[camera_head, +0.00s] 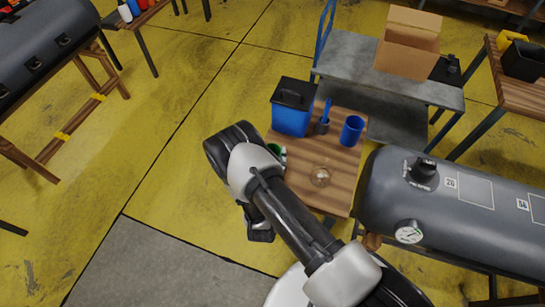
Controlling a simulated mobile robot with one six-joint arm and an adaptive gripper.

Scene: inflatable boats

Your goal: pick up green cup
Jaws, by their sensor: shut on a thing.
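A green cup (274,148) shows only in part at the left edge of the small wooden table, just beyond my arm. My arm's large white and black joint covers much of it and the space around it. A small pale shape sits against the cup's right side, too small to make out. The fingertips of my gripper cannot be made out, as my own arm hides that area. A dark blocky part of my arm shows below the joint, over the floor. Whether the cup touches the tabletop or my fingers is hidden.
The wooden table (337,172) also holds a blue bin with a black lid (292,108), a blue cup (351,130), a dark holder with a blue item (323,123) and a clear glass (320,177). A grey inflatable boat (460,215) lies close on the right. Yellow floor is open at left.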

